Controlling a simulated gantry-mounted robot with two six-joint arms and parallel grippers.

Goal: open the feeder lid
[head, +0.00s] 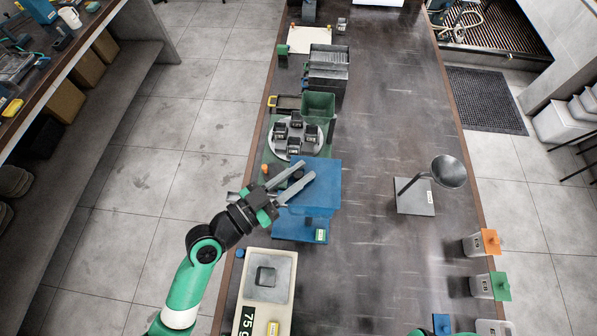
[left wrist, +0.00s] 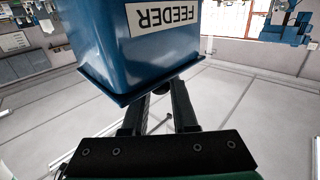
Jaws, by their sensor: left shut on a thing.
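The feeder (head: 312,227) is a blue box standing on the bench, with a flat blue lid (head: 322,180) on top. In the left wrist view its body (left wrist: 185,45) fills the upper middle, with an upside-down FEEDER label (left wrist: 162,15). My left gripper (head: 292,184) reaches over the lid's left side. In the left wrist view my two fingers (left wrist: 165,100) stand either side of a small dark part at the lid's edge, shut on it. The grasp is partly hidden. The lid looks flat. My right gripper is not in view.
A round plate (head: 272,154) with several dark blocks stands behind the feeder, with a green bin (head: 318,106) beyond. A scale (head: 250,280) is in front. A funnel stand (head: 414,197) stands to the right. The bench between feeder and funnel is clear.

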